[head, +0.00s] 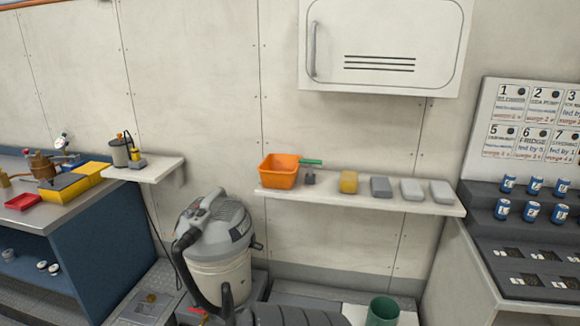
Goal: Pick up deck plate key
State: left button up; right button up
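I cannot pick out a deck plate key for certain in the head view. A metal floor plate (146,308) with a small round brass-coloured fitting (151,298) lies at the bottom left. A small red-orange item (196,311) lies on the floor to its right, partly hidden by a black hose; its shape is too small to tell. Neither of my grippers can be made out in this view.
A grey wet vacuum (217,240) with a black hose stands on the floor. A wall shelf (350,199) holds an orange bin (279,171) and several blocks. A blue workbench (100,250) is left, a panel counter (520,275) right. A green bucket (382,311) is at the bottom.

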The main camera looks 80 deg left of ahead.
aim_at(311, 162)
jog(key=u, duration=3.95)
jog(key=z, duration=1.35)
jog(key=i+j+z, duration=0.75)
jog(key=j, duration=0.2)
jog(key=i+j+z, duration=0.1)
jog(key=j+z, duration=0.15)
jog(key=j, duration=0.15)
